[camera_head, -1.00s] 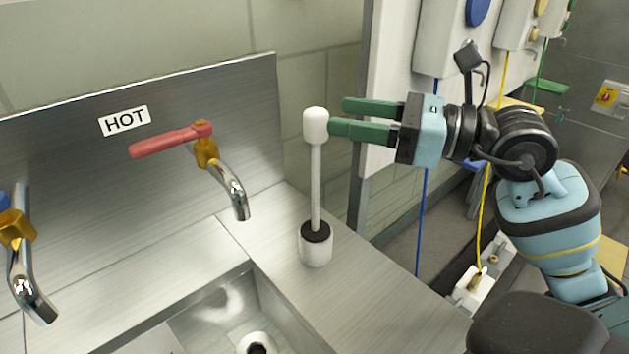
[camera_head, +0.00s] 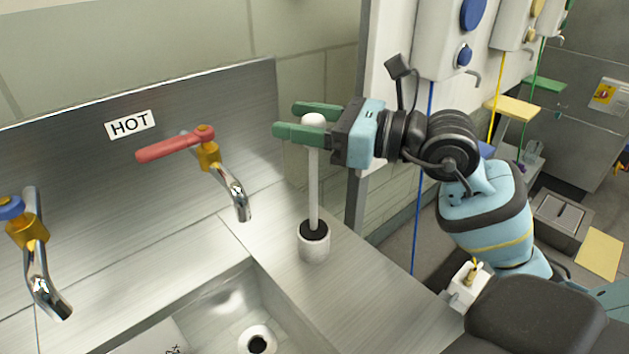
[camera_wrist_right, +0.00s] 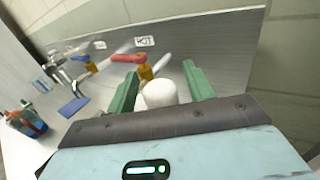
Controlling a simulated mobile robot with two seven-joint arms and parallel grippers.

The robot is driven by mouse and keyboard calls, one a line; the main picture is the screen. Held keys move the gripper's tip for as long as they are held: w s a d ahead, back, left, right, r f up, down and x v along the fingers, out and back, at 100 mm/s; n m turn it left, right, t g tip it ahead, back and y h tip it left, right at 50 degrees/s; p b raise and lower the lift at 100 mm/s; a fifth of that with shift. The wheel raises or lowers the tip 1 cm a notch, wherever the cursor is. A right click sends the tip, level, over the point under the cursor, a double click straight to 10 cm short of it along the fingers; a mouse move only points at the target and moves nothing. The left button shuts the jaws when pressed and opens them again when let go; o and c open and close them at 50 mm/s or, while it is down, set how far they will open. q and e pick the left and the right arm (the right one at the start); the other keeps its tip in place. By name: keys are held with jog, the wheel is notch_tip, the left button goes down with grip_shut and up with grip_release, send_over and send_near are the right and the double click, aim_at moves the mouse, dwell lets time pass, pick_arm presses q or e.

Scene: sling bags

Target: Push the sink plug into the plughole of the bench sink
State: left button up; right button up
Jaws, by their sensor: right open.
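A white rod with a round white knob (camera_head: 314,121) on top stands upright on the steel bench. Its black lower part sits in a short white cup-shaped base (camera_head: 313,246); this looks like the long-handled sink plug, though its lower end is hidden. My right gripper (camera_head: 287,119) is open, with its green fingers on either side of the knob. The knob also shows between the fingers in the right wrist view (camera_wrist_right: 160,93). The plughole (camera_head: 257,344) is a dark round opening in the floor of the bench sink (camera_head: 225,306). My left gripper is not in view.
A red-handled tap (camera_head: 208,150) marked HOT and a blue-topped tap (camera_head: 30,240) rise behind the sink. The steel backsplash (camera_head: 60,160) stands behind them. Bottles (camera_wrist_right: 30,122) and a blue cloth-like item (camera_wrist_right: 73,108) lie farther along the bench.

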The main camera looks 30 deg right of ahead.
jog(key=shift+c, duration=0.4)
grip_shut()
jog(key=shift+r, duration=0.15)
